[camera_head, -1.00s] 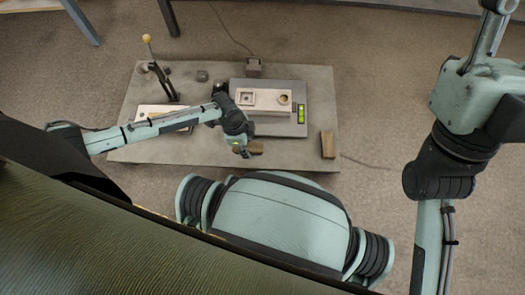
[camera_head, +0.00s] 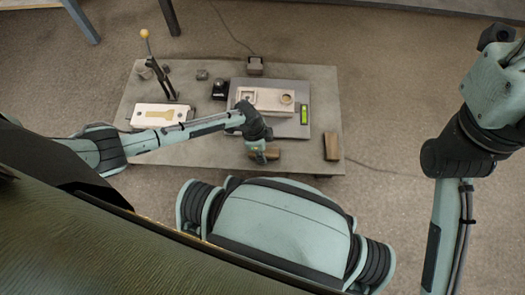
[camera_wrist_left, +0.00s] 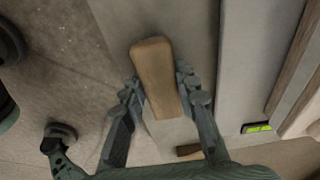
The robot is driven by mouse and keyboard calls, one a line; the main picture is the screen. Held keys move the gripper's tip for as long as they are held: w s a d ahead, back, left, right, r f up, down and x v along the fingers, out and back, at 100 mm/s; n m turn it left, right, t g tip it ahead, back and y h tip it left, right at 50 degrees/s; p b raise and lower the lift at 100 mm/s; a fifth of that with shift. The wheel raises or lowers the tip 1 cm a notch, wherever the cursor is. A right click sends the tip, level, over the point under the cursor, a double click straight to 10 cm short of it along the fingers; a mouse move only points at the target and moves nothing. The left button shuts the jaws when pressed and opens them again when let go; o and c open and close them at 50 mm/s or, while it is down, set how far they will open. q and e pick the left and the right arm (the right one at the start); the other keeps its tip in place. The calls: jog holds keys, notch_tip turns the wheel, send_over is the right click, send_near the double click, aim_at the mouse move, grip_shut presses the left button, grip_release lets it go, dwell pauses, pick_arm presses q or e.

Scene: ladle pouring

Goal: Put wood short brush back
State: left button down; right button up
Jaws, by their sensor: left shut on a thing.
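The wood short brush shows as a rounded wooden block (camera_wrist_left: 153,65) between the fingers in the left wrist view, with a pale part below it. My left gripper (camera_wrist_left: 165,88) is shut on its sides. In the head view the left gripper (camera_head: 262,156) is low over the front edge of the grey table, and the brush's wood (camera_head: 272,155) shows beside its fingertips. I cannot tell whether the brush touches the table. The right gripper is out of view; only the right arm shows at the right edge.
Another wooden block (camera_head: 332,146) stands at the table's right front. A dark plate (camera_head: 292,126) carries a pale mould block (camera_head: 268,97) and a green level (camera_head: 304,114). A white box (camera_head: 150,115), a lever with a yellow knob (camera_head: 145,33) and a black object (camera_head: 220,90) are to the left.

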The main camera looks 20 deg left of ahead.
pick_arm(q)
jog(key=c, duration=1.2)
grip_release()
jog(key=shift+f, duration=0.15)
jog(key=shift+o, duration=0.2)
